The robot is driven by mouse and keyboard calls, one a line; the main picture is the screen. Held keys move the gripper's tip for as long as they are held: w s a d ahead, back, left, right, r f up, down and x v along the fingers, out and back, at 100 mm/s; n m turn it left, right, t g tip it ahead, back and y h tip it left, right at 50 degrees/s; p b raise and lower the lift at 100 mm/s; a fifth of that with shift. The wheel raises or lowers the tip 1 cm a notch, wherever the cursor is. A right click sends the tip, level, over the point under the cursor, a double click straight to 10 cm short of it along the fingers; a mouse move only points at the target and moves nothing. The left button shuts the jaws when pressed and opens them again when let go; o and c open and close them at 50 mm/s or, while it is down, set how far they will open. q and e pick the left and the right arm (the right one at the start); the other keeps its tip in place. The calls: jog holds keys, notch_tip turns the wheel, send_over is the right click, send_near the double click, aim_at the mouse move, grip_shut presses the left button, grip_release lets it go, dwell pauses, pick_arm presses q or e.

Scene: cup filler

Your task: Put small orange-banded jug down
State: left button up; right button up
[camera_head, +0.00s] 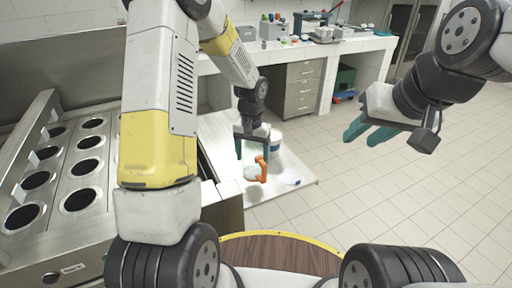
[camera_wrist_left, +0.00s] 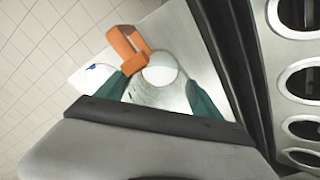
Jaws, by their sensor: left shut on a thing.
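The small jug (camera_head: 252,173) is pale and see-through, with an orange handle (camera_head: 262,168). It hangs upright in my left gripper (camera_head: 253,155), whose green fingers are shut on it. In the left wrist view, the jug's round mouth (camera_wrist_left: 162,70) lies between the two fingers, and its orange handle (camera_wrist_left: 126,46) points up and left. The jug is in front of a white surface (camera_head: 277,190); whether it touches it cannot be told. My right gripper (camera_head: 360,136) is empty at the right, with its green fingertips apart.
A steel counter (camera_head: 55,225) with several dark round openings is at the left. A brown round top (camera_head: 280,254) is at the bottom. Tiled floor (camera_head: 400,195) is open at the right.

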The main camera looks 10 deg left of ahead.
pick_arm(q)
jog(key=shift+w+a+f, duration=0.1)
jog(key=shift+w+a, duration=0.15)
jog(key=shift+w, duration=0.35)
jog(key=shift+w+a+f, duration=0.1)
jog(key=shift+w+a, duration=0.15)
jog(key=shift+w, duration=0.35)
jog(key=shift+f, duration=1.65)
jog(key=shift+f, duration=0.1)
jog(key=o, duration=2)
jog(key=shift+o, duration=0.2)
